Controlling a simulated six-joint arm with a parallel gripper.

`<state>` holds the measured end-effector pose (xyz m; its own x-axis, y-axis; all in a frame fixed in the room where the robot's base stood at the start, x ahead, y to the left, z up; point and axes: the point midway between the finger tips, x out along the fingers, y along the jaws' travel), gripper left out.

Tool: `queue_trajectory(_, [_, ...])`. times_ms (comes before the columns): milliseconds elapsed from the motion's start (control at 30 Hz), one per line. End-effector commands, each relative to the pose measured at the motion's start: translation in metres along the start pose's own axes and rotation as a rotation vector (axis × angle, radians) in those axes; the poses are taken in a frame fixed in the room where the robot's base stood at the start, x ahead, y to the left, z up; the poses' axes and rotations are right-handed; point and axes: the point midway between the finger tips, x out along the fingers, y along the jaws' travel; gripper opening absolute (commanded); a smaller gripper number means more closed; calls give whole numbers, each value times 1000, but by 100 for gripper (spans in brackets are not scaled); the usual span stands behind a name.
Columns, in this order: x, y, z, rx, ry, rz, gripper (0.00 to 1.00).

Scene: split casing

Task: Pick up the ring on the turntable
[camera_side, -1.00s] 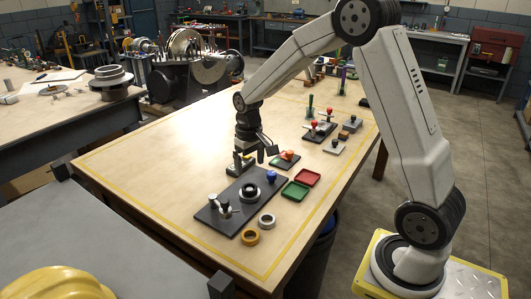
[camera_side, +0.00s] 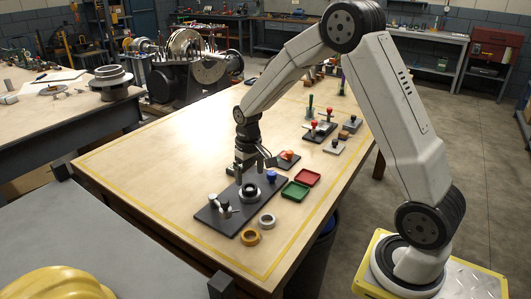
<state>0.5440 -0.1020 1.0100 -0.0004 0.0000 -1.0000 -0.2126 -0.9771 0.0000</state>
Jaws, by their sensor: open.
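The turntable (camera_side: 242,198) is a small round pale disc on a black base plate (camera_side: 213,222). A dark ring (camera_side: 250,189) appears to sit on it; the two are small and hard to separate in this view. My gripper (camera_side: 254,174) points down just above and behind the ring, with its jaws apart and nothing visible between them. I cannot tell whether the fingertips are level with the ring or still above it.
A grey ring (camera_side: 267,221) and an orange ring (camera_side: 251,237) lie at the plate's front right. Blue (camera_side: 271,175) and orange (camera_side: 288,155) knobs stand nearby. The table's left side is clear.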

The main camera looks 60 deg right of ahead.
Motion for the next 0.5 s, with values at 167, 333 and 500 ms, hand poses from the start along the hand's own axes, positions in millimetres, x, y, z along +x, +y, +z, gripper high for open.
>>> queue_trajectory(167, [22, -2, 0, -1, -3, 0, 100])
queue_trajectory(333, [38, -2, 0, 0, -2, 0, 100])
queue_trajectory(500, [43, -2, 0, 0, 1, 0, 100])
